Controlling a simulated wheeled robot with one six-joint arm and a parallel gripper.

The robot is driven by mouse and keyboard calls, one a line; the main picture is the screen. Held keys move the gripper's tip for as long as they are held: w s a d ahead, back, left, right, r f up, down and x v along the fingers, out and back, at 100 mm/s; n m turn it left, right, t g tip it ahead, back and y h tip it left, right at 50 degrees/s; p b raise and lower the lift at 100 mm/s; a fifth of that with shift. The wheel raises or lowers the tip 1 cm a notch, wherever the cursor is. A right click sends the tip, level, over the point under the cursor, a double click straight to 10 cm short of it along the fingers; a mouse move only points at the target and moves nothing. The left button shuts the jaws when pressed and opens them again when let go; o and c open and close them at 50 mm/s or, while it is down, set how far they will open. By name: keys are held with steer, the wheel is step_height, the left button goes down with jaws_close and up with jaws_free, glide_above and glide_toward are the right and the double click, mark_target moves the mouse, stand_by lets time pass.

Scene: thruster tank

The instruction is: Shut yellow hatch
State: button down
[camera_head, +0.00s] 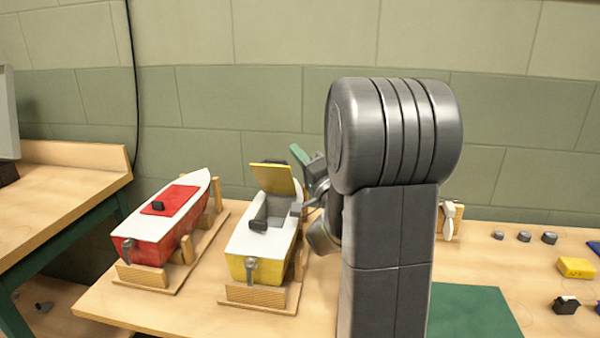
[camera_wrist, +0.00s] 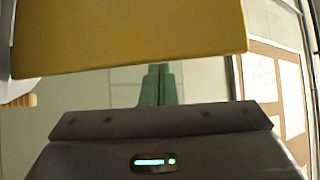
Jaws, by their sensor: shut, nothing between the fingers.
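The yellow hatch (camera_head: 274,179) stands raised on the white and yellow boat (camera_head: 250,268), with the grey compartment open in front of it. A dark block (camera_head: 258,225) sits at the compartment's near edge. In the wrist view the hatch (camera_wrist: 130,35) fills the top as a large yellow panel close to the camera. In the head view my gripper (camera_head: 300,154) is right of the raised hatch, partly hidden by my arm. I cannot tell whether it touches the hatch.
A red and white boat (camera_head: 150,238) with its red hatch down stands on a wooden cradle to the left. A green mat (camera_head: 475,312), a yellow block (camera_head: 575,267) and small dark parts lie on the bench at right. My arm hides the bench's middle.

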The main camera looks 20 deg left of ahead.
mark_target(277, 174)
steer(key=shift+n+y, duration=0.4)
steer(key=shift+n, duration=0.1)
steer(key=shift+s+d+f+b, duration=0.2)
steer(key=shift+s+f+b, duration=0.05)
steer(key=shift+s+b, duration=0.65)
steer(key=shift+s+d+f+b, duration=0.3)
steer(key=shift+s+b, duration=0.45)
steer(key=shift+b, duration=0.2)
steer(key=shift+s+d+f+b, duration=0.15)
steer(key=shift+s+f+b, duration=0.1)
steer(key=shift+s+b, duration=0.65)
